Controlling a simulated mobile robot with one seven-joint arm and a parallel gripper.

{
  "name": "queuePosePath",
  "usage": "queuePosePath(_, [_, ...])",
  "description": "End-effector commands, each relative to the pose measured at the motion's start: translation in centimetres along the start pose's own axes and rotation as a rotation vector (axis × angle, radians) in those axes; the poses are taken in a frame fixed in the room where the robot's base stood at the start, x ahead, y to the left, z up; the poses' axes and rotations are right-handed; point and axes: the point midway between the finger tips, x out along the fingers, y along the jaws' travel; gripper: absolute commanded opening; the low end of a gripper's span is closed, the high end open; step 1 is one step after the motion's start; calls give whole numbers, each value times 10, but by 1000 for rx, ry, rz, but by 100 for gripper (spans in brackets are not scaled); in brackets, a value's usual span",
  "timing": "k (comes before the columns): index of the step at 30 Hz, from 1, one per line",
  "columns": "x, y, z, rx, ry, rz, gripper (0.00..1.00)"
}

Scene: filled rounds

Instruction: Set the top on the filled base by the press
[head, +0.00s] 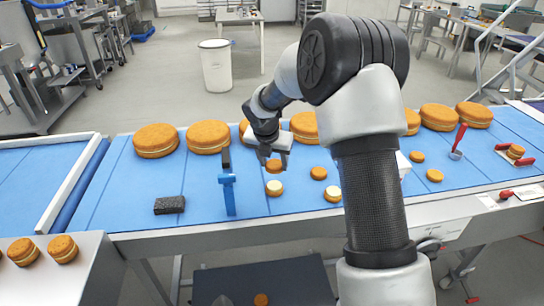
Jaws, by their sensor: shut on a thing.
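My gripper (275,158) is over the blue belt, shut on a small orange-brown round top (274,167). The held top appears just above and behind a filled base (274,188) with a pale cream face; the gap between them is hard to judge. Another filled base (333,194) lies to the right, partly hidden by my arm. A blue upright fixture (229,195) with a dark upper part stands left of the first base. A small red-handled device (515,152) with a round in it is at the far right. I cannot tell which one is the press.
Loose small rounds (319,173) lie on the blue belt (120,205). A dark sponge-like block (170,205) is at front left. Large filled rounds (156,140) line the back edge. A red-handled tool (458,142) is at right.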

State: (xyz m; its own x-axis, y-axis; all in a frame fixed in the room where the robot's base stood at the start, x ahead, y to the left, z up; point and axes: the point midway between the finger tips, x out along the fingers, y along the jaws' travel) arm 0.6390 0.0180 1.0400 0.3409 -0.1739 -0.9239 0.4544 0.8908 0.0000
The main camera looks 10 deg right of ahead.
Motion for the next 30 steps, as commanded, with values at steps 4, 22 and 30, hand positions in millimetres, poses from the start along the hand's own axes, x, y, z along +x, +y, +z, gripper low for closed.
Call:
queuePosePath(4, [10, 0, -4, 0, 0, 0, 37])
queuePosePath(22, [49, 0, -20, -1, 0, -1, 37])
queuePosePath(30, [53, 0, -21, -1, 0, -1, 37])
